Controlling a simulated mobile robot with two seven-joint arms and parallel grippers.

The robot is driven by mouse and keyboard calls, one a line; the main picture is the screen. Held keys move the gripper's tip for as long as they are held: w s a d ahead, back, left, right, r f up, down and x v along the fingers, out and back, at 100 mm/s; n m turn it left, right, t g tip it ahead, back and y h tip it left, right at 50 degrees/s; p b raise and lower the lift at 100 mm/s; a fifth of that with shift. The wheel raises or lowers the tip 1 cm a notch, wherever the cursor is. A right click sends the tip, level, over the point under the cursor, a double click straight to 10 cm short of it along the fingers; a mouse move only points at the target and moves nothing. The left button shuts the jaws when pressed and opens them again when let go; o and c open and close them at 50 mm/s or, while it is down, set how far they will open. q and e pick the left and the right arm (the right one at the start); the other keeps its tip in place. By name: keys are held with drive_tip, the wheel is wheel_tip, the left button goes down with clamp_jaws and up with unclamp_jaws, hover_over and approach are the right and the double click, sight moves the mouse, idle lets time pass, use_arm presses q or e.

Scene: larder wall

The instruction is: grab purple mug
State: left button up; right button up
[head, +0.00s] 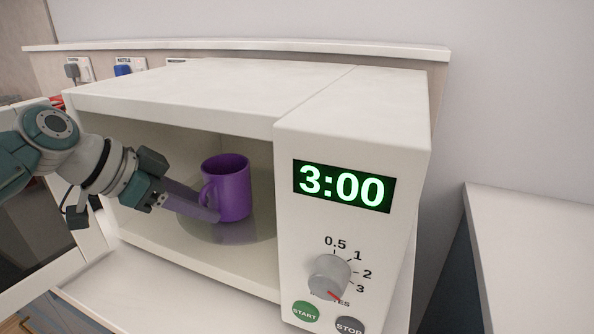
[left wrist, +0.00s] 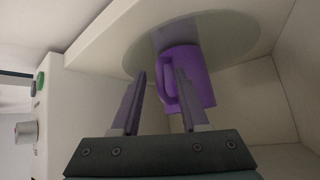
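The purple mug (head: 232,188) stands upright on the round glass plate (head: 252,229) inside the open white microwave (head: 215,82). Its handle faces left, toward my left gripper. My left gripper (head: 208,206) reaches into the cavity from the left, its fingers low beside the mug's handle. In the left wrist view, my left gripper (left wrist: 161,74) has its two fingers apart. The mug (left wrist: 198,78) appears just beyond them, with its handle showing between the fingertips. I cannot tell whether a finger touches the mug. My right gripper is not in view.
The open microwave door (head: 28,240) is at the left, behind my arm. The control panel with a 3:00 display (head: 343,187), a knob (head: 329,274) and buttons bounds the opening on the right. The cavity's roof and floor limit room around the mug.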

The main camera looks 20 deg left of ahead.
use_arm(q)
clamp_jaws()
idle(0.9)
drive_tip(key=shift+r, duration=0.1)
